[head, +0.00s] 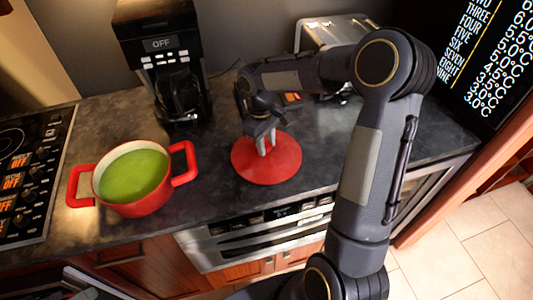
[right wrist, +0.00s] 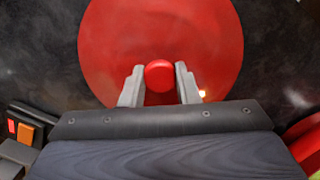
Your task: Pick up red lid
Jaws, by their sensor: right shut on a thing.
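The red lid (head: 285,168) is a round, flat disc on the dark counter to the right of the pot; I cannot tell whether it is resting on the counter or slightly raised. In the right wrist view the lid (right wrist: 210,40) fills the upper middle, with its round red knob (right wrist: 159,74) between the two grey fingers. My right gripper (head: 266,147) points down from above, and its fingers (right wrist: 160,88) are shut on the knob. A red pot (head: 143,205) with green contents stands open to the left. My left gripper does not show.
A black coffee maker (head: 160,60) stands behind the pot, and a metal toaster (head: 325,32) is at the back behind my right arm. A stove (head: 30,175) is at the far left. The counter's front edge lies above a steel microwave drawer (head: 260,240).

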